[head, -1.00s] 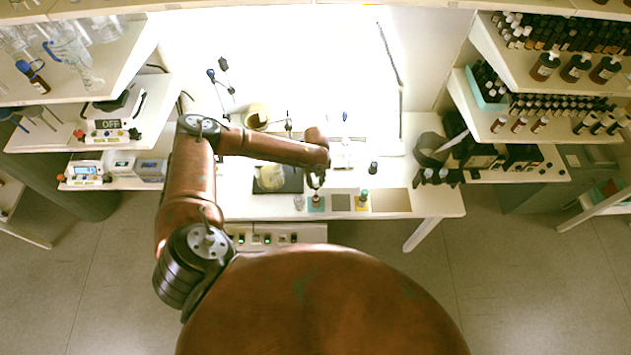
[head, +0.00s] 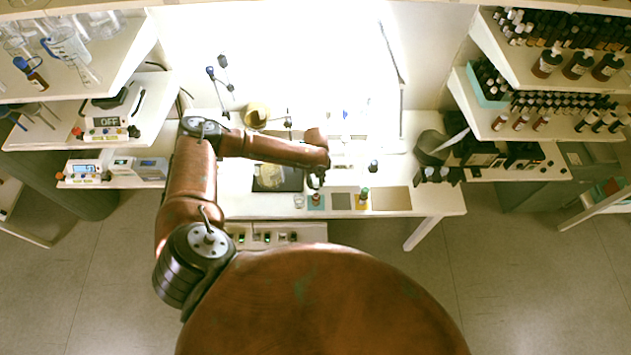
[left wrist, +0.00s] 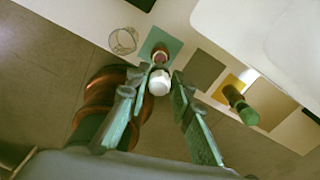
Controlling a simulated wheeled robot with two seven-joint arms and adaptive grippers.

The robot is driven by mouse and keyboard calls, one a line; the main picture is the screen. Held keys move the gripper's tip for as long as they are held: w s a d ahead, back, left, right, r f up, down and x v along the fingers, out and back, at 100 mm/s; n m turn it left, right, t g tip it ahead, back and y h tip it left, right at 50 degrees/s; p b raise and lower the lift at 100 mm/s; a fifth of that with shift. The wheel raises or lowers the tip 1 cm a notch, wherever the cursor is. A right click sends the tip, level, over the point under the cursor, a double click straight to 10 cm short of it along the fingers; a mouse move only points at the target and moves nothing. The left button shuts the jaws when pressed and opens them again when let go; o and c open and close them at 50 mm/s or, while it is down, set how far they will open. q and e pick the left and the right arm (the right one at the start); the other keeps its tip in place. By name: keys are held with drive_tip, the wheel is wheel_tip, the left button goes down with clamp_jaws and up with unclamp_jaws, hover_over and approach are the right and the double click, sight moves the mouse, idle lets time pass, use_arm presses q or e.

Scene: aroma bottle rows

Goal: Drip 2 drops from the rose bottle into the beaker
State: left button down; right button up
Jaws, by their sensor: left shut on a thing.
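My left gripper (head: 316,182) is over the front of the bench, above a small teal square. In the left wrist view its fingers (left wrist: 160,82) are shut on a small white top (left wrist: 159,85). A small reddish-brown bottle (left wrist: 160,55) shows just beyond that top, over the teal square (left wrist: 175,44). I cannot tell whether top and bottle are joined, and no label is readable. A clear glass beaker (left wrist: 123,40) stands just left of the teal square; it also shows in the head view (head: 299,201). My right gripper is not in view.
A green-topped bottle (head: 364,195) stands on a yellow square to the right, past an empty grey square (head: 341,202). A dark plate (head: 278,178) lies left of the gripper. A small dark bottle (head: 373,166) stands farther back. Shelves of bottles (head: 560,65) flank the right side.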

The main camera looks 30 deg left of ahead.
sight(316, 194)
use_arm(q)
drive_tip(key=shift+f+b, duration=1.5)
drive_tip(key=shift+f, duration=1.45)
drive_tip(key=c, duration=2.3)
unclamp_jaws()
drive_tip(key=shift+c, duration=0.2)
wheel_tip(316, 194, up, 9)
drive_tip(key=p, duration=0.8)
drive_tip(key=shift+f, duration=0.1)
